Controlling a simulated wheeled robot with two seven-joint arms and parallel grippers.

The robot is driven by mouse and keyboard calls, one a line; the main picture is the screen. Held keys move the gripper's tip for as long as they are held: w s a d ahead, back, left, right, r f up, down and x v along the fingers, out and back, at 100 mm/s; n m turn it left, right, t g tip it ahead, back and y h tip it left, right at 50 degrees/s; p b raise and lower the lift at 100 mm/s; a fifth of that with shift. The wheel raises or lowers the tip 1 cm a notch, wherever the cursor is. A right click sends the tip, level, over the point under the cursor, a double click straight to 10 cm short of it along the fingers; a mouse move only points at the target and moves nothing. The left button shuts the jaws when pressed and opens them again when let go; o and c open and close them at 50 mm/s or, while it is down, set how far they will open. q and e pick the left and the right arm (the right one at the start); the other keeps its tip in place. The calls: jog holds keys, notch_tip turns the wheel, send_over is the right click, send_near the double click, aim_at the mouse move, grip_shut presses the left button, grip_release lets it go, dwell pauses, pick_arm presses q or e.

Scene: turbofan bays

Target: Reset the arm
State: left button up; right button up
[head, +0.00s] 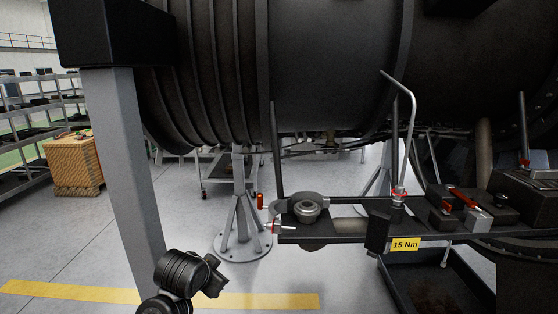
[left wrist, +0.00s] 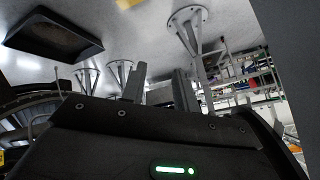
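My left arm (head: 183,272) shows as black rounded links at the bottom of the head view, over the floor and left of the engine stand's foot. Its fingers cannot be made out there. In the left wrist view my left gripper (left wrist: 158,80) shows its dark body with a green light and two grey fingers standing apart, with nothing seen between them. That view is upside down. My right arm and gripper are not in view.
A large dark engine casing (head: 320,70) fills the top. A grey post (head: 125,170) stands close left of my arm. A tool shelf (head: 345,228) with a 15 Nm label (head: 405,244) lies right, above a black tray (head: 440,285). A wooden crate (head: 73,165) is farther left.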

pick_arm(q)
jog(key=s+a+f+n+g, duration=0.2)
jog(key=s+a+f+n, duration=0.15)
jog(key=s+f, duration=1.15)
jog(key=s+a+f+n+g, duration=0.1)
jog(key=s+a+f+g, duration=0.15)
jog(key=s, duration=0.85)
jog(key=s+a+f+n+g, duration=0.15)
jog(key=s+f, duration=0.25)
jog(key=s, duration=0.7)
notch_tip(320, 180, down, 24)
jog(key=f+m, duration=0.1)
jog(key=s+a+f+g+y, duration=0.1)
jog(key=s+a+f, duration=0.2)
jog(key=s+f, duration=1.3)
jog(key=shift+s+g, duration=0.4)
jog(key=shift+s, duration=0.35)
jog(key=shift+w+f, duration=0.1)
